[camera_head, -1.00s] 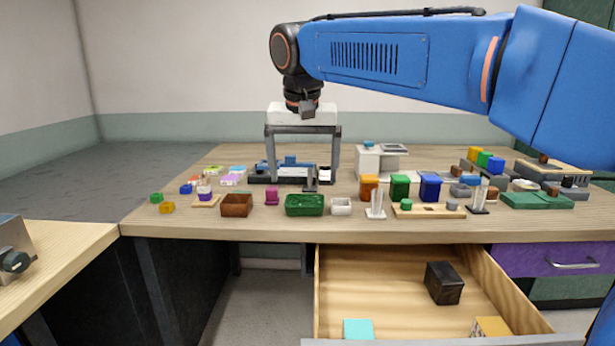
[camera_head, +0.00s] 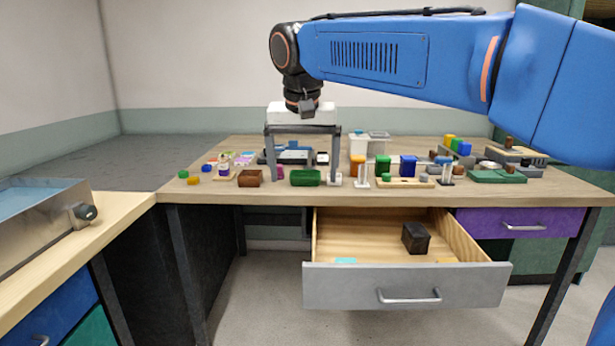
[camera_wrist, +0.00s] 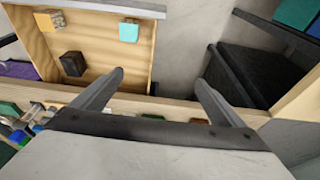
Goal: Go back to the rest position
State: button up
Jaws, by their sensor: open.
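My gripper (camera_head: 302,180) hangs straight down from my blue arm in the head view, in front of the cluttered table (camera_head: 240,197). Its two fingers are wide apart with nothing between them. In the wrist view the open fingers (camera_wrist: 160,85) stand over the table's front edge and the floor beyond it. No glass rod can be made out for certain at this size; clear upright pieces (camera_head: 362,175) stand on the table right of my gripper.
An open drawer (camera_head: 408,287) sticks out below the table, holding a black block (camera_head: 415,238) and a cyan block (camera_head: 346,261). A purple drawer (camera_head: 490,222) is shut at right. A second counter (camera_head: 110,220) with a metal box (camera_head: 40,225) stands at left. Floor in front is clear.

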jog(key=s+d+f, duration=0.5)
jog(key=s+d, duration=0.1)
jog(key=d, duration=0.4)
jog(key=s+d+f, duration=0.5)
jog(key=s+d, duration=0.1)
jog(key=d, duration=0.4)
jog(key=s+d+f, duration=0.5)
jog(key=s+f, duration=0.2)
jog(key=f, duration=0.1)
jog(key=s+d+f+t, duration=0.1)
jog(key=s+d+f, duration=0.4)
jog(key=s+f, duration=0.2)
jog(key=shift+s+f+t, duration=0.3)
jog(key=shift+s+f, duration=0.05)
jog(key=shift+f, duration=0.1)
